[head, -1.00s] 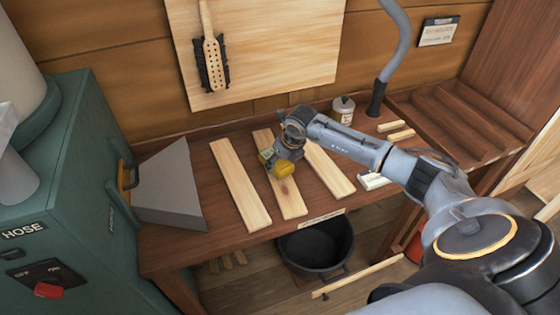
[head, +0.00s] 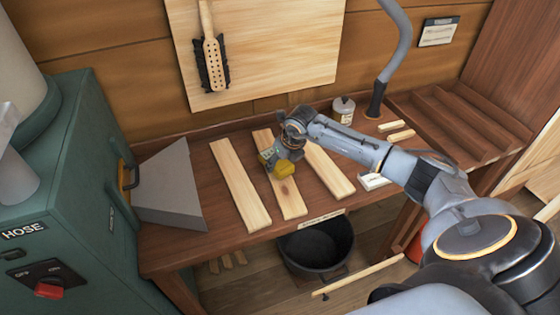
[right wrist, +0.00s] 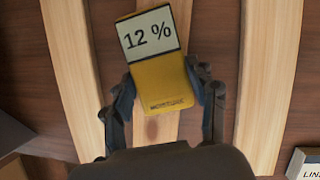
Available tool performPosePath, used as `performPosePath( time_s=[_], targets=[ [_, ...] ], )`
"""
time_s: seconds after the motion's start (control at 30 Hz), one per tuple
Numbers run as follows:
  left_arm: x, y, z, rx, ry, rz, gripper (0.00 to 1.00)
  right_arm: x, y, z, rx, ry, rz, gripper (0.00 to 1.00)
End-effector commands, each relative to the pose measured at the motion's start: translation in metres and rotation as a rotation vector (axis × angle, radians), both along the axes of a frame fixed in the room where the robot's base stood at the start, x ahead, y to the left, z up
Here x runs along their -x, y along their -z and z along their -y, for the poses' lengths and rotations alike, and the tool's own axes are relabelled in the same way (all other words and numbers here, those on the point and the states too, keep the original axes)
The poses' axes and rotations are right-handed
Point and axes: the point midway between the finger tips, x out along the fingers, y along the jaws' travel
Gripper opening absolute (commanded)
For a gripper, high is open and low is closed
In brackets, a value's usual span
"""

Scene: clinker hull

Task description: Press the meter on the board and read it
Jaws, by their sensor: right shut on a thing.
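My right gripper (right wrist: 165,108) is shut on a yellow meter (right wrist: 163,85), with a finger on each side of it. The meter's pale screen (right wrist: 149,34) reads "12 %" in the right wrist view. In the head view the meter (head: 284,167) is at the middle one of three pale boards (head: 290,198). The wrist view shows this board (right wrist: 155,130) under the meter. Whether the meter touches the wood is hard to tell. My left gripper is out of view.
One board (head: 241,187) lies to the left and another (head: 331,172) to the right on the brown bench. A grey wedge-shaped thing (head: 168,187) stands at left beside the green HOSE cabinet (head: 75,190). A black bucket (head: 316,248) is below the bench's front edge.

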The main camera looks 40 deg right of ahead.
Motion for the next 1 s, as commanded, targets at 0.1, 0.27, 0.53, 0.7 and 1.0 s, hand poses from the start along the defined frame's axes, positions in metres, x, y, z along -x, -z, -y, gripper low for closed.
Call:
performPosePath(
  time_s=[0.1, 0.27, 0.53, 0.7, 1.0],
  targets=[
    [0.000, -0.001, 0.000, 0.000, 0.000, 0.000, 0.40, 0.005, 0.004, -0.002, 0.000, -0.003, -0.018, 0.21],
    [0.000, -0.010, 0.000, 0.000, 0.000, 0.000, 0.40, 0.004, -0.010, -0.001, -0.001, -0.002, -0.015, 0.21],
    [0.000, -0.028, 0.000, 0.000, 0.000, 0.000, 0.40, 0.001, -0.042, 0.000, 0.000, 0.000, -0.005, 0.21],
    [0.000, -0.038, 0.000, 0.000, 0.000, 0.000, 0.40, 0.001, -0.059, 0.000, 0.001, -0.001, -0.004, 0.21],
    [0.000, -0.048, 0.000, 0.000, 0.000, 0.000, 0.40, 0.001, -0.080, 0.000, -0.001, 0.000, -0.002, 0.21]
  ],
)
